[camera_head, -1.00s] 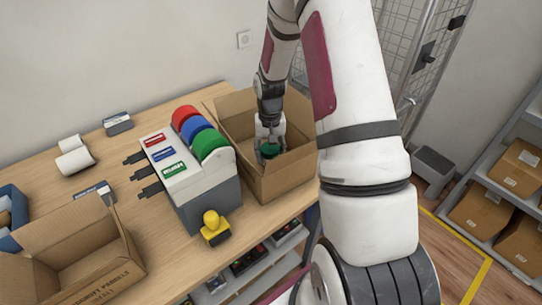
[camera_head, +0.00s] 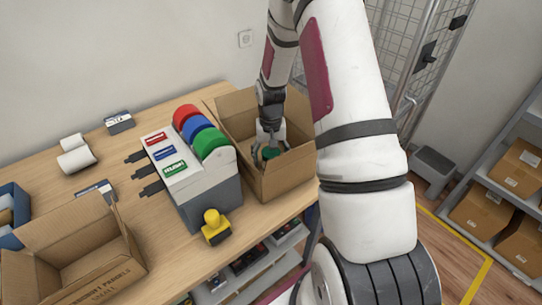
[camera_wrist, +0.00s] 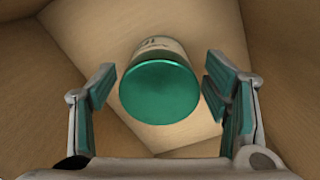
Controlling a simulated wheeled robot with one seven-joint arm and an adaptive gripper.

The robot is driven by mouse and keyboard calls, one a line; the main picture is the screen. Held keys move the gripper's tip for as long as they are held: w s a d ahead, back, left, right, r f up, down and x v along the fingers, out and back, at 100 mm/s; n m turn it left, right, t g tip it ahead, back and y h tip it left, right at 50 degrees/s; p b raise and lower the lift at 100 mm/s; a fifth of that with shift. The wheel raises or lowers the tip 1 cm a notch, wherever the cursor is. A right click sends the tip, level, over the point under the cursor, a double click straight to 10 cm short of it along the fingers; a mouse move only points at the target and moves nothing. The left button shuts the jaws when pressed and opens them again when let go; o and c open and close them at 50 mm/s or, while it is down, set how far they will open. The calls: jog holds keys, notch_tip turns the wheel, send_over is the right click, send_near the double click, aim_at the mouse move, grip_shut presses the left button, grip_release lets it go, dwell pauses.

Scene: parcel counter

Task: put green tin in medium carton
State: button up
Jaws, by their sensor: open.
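The green tin (camera_wrist: 160,88) is inside the larger open carton, between my gripper's open fingers in the wrist view. Its green lid faces the camera, with a strip of pale label above. A gap shows on both sides between tin and fingers. Whether the tin touches the carton floor is hard to tell. A smaller open carton (camera_head: 72,262), printed "SMALL", stands at the lower left.
A tape dispenser (camera_head: 205,195) with red, blue and green rolls stands left of the larger carton. A yellow-handled stamp (camera_head: 213,228) is at the table's front edge. White rolls (camera_head: 76,160) and a blue bin (camera_head: 12,215) are further left.

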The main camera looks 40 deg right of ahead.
aim_at(271, 152)
notch_tip(271, 152, up, 11)
jog(key=shift+w+r+b, duration=0.1)
jog(key=shift+r+b, duration=0.1)
jog(key=shift+b, duration=0.65)
jog(key=s+a+r+n+t, duration=0.1)
jog(key=s+a+r, duration=0.2)
jog(key=a+r, duration=0.35)
jog(key=s+a+r+n+t, duration=0.15)
jog(key=s+a+r, duration=0.25)
jog(key=r, duration=0.6)
jog(key=s+a+r+n+t, duration=0.1)
jog(key=s+a+r+n, duration=0.1)
jog(key=s, duration=0.5)
jog(key=s+a+r+n+t, duration=0.1)
jog(key=s+a+r+t, duration=0.1)
jog(key=s+a+r, duration=0.2)
jog(key=s+a, duration=0.1)
jog(key=s, duration=0.1)
jog(key=shift+s+a+n, duration=0.35)
jog(key=shift+a, duration=0.05)
